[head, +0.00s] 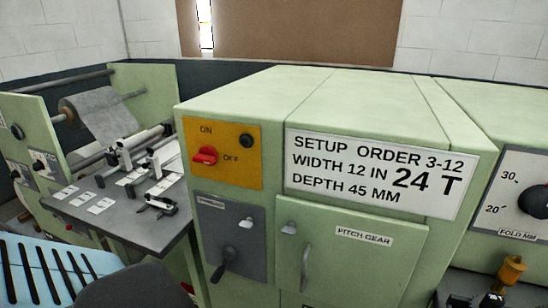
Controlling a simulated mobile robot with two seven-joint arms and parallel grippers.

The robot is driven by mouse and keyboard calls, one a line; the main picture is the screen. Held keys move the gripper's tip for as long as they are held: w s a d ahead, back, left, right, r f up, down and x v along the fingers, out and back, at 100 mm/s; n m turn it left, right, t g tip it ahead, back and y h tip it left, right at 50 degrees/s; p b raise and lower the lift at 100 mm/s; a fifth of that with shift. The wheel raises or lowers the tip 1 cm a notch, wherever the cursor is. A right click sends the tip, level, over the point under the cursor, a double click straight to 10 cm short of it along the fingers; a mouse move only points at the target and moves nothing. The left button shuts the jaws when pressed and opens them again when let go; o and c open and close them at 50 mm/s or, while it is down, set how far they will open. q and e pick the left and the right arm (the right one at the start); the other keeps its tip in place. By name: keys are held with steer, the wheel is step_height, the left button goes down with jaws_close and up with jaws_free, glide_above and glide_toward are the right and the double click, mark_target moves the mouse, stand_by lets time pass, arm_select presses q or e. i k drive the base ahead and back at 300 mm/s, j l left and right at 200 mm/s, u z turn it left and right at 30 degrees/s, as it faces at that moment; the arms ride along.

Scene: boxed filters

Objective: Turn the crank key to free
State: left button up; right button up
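A grey panel (222,232) on the front of the green machine cabinet carries a small label too small to read. On it is a dark lever with a round knob (218,273), pointing down and slightly left; it may be the crank key, but I cannot tell. A small silver key-like piece (247,222) sits at the panel's upper right. I see no readable "free" mark. Neither of my grippers is in view.
Above is a yellow panel (247,142) with a red ON/OFF switch (205,156). A PITCH GEAR door (365,262) with a handle (306,267) is on the right. A grey table (120,222) and a light-blue slotted surface (25,265) lie left.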

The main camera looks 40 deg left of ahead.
mark_target(248, 224)
steer(key=u, duration=1.65)
